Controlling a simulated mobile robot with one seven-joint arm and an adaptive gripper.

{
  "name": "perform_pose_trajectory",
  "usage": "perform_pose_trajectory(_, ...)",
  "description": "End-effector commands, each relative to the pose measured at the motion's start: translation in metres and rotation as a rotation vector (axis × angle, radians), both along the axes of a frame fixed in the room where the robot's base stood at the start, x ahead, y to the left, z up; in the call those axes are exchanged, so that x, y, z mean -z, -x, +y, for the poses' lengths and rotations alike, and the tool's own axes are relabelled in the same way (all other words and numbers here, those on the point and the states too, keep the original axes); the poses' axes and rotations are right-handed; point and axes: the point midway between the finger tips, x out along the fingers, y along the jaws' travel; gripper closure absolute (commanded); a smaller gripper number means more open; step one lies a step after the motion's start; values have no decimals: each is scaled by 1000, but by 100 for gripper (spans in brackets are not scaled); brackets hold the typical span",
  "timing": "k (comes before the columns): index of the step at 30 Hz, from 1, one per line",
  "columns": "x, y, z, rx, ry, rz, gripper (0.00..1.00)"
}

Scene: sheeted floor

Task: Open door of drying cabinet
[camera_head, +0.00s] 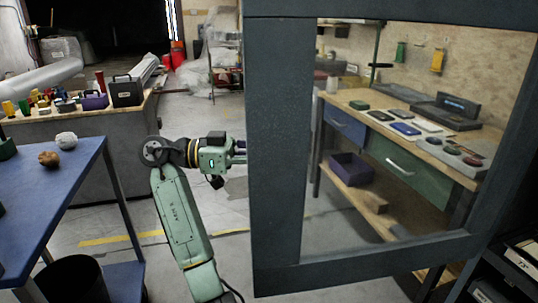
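The drying cabinet door (283,150) is a dark grey frame around a clear pane, filling the right half of the head view. The workbench and floor behind show through the pane, and the door appears to stand out from the cabinet; its exact angle is unclear. I cannot make out a handle. My gripper (241,152) is at the door's left upright, its fingers pointing right. The fingertips meet or pass behind that edge, so contact and the finger gap cannot be told.
A blue table (60,180) with small objects stands at the left, a black bin (72,280) below it. A grey bench (95,135) with tools is behind. A wooden workbench (400,140) shows through the pane. Floor (205,120) behind my arm is clear.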

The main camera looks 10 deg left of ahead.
Motion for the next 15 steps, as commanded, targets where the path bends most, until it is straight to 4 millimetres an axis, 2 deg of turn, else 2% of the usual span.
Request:
perform_pose_trajectory(9,0,0,0,2,0,0,100)
perform_pose_trajectory(10,0,0,0,2,0,0,89)
perform_pose_trajectory(15,0,0,0,1,-1,0,78)
